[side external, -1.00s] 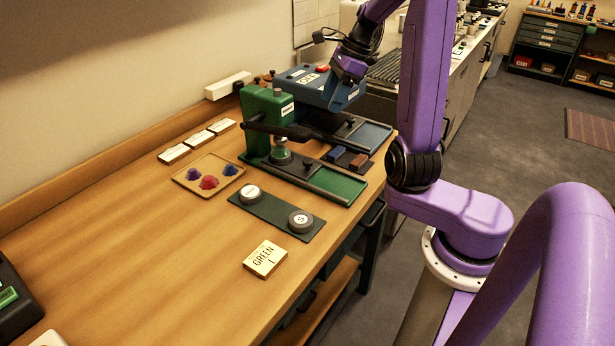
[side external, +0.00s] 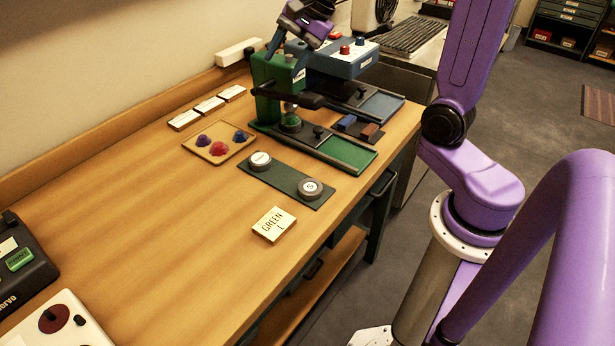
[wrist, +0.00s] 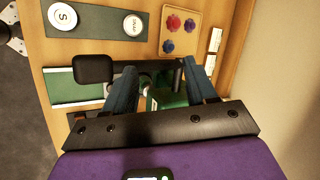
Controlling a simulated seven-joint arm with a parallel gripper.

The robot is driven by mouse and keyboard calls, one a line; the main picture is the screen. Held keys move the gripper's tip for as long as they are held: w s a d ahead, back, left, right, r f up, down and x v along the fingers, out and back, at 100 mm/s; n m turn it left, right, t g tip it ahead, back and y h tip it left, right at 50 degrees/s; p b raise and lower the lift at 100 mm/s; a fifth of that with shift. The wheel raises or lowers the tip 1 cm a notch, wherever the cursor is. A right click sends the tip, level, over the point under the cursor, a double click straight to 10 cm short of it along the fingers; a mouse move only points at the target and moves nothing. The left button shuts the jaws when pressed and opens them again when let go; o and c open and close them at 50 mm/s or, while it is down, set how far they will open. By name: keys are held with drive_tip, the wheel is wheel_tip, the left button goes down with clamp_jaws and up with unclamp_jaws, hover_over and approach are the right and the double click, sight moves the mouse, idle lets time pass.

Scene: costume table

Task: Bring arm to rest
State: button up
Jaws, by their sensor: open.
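My gripper (side external: 276,42) shows at the top of the side view, raised above the green press (side external: 276,82) near the back of the table. Its purple wrist is beside the blue press (side external: 335,58). In the wrist view my gripper (wrist: 160,78) has its two dark blue fingers spread apart, with nothing held between them. The green press (wrist: 166,98) shows below, between the fingers. The black lever of the press crosses the space in the wrist view. I cannot tell the exact height of the fingers above it.
A wooden tray (side external: 236,153) holds several coloured pieces. A dark green mat (side external: 284,178) bears two round discs. A "GREEN L" card (side external: 274,224) lies in front. White cards (side external: 209,104) and a white bar (side external: 238,52) line the back. The table's left middle is clear.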

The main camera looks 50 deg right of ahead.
drive_tip(key=s+a+f+n+g, duration=0.3)
drive_tip(key=s+a+f+n, duration=0.1)
drive_tip(key=s+a+n, duration=0.65)
drive_tip(key=s+d+f+n+h, duration=0.1)
drive_tip(key=s+f+n, duration=0.1)
drive_tip(key=s+n, duration=0.6)
drive_tip(key=s+d+f+n+g+h, duration=0.1)
drive_tip(key=s+d+f+n+h, duration=0.1)
drive_tip(key=s+n, duration=0.6)
drive_tip(key=shift+s+f+g, duration=0.3)
drive_tip(key=shift+s+f, duration=0.15)
drive_tip(key=shift+s, duration=0.6)
